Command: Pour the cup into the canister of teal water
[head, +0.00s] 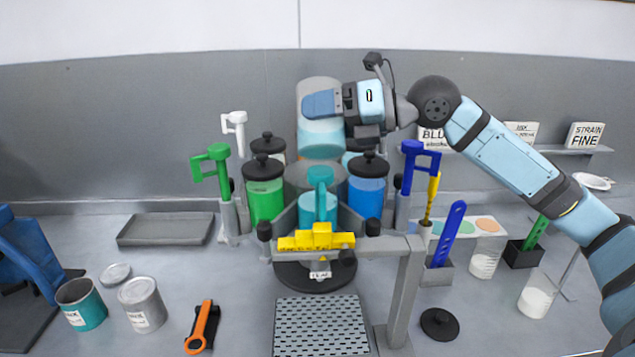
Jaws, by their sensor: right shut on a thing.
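My right gripper (322,104) reaches in from the right and is shut on a see-through cup (318,88). Teal liquid shows in the lower part of the cup (321,140). The cup is nearly upright, leaning slightly, and held above the canister group. The canister of teal water (308,210) stands at the front of the group, with a teal agitator (320,176) standing up in it. The cup is above and apart from this agitator in the picture; their depth is hard to tell. My left gripper is out of view.
Lidded green (264,200) and blue (367,195) canisters flank the teal one. A green agitator (216,165) and a blue agitator (416,160) hang on side posts. A yellow block row (316,241) sits in front. Cans (142,303) and an orange tool (202,327) lie left.

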